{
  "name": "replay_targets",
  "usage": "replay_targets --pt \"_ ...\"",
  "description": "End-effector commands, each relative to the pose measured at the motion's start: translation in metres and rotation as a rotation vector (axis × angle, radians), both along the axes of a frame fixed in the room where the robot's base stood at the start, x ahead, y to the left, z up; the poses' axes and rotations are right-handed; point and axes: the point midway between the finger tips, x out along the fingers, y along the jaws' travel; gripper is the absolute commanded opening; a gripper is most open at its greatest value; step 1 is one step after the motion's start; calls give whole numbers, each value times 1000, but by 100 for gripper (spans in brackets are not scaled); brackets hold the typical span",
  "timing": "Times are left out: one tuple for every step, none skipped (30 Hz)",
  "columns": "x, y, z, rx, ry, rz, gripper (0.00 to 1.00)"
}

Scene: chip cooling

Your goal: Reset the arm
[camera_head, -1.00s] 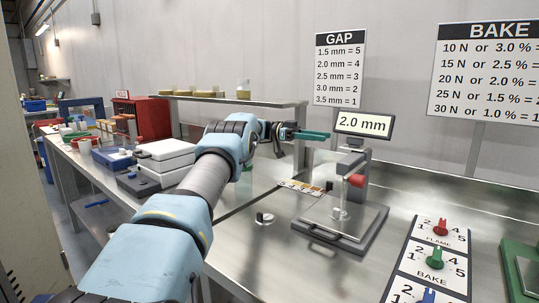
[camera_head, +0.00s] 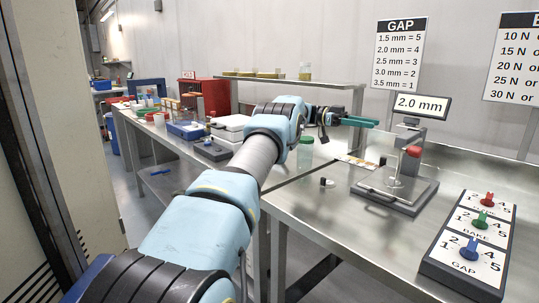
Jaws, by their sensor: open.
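My arm reaches from the bottom of the picture up over the steel bench (camera_head: 310,218). My gripper (camera_head: 372,123) is at the arm's far end, with green fingers pointing right. It is open, with nothing seen between the fingers. It is in the air, left of the display reading "2.0 mm" (camera_head: 421,106). The gauge stand (camera_head: 395,190) with its red knob is below and to the right of the gripper. I cannot tell the exact gap between gripper and display.
A dial panel (camera_head: 430,265) with red, green and blue knobs lies at the right front. A green-lidded jar (camera_head: 305,153) stands behind my arm. A raised shelf (camera_head: 300,80) runs along the back. White boxes (camera_head: 230,127) and a red cabinet (camera_head: 204,97) are at left.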

Motion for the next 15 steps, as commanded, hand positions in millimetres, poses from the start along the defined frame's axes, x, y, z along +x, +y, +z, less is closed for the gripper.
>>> replay_targets --pt "2 -1 3 -8 -1 14 50" --pt "4 -2 6 -16 -1 29 50" --pt "7 -3 9 -29 -2 49 50" --pt "9 -5 12 -37 -3 65 50" --pt "11 -5 14 -45 -2 80 50" --pt "14 -7 18 -56 -4 102 50" --pt "17 -8 21 -67 -5 119 50" --pt "20 -9 23 -75 -6 138 50" --pt "23 -10 28 -87 -6 163 50" --pt "27 -10 31 -97 -7 185 50" --pt "30 -11 34 -106 -8 207 50" --pt "35 -12 39 -121 -9 241 50" --pt "39 -12 43 -130 -10 269 50" --pt "43 -13 47 -142 -11 299 50" --pt "50 -13 53 -157 -12 342 50"
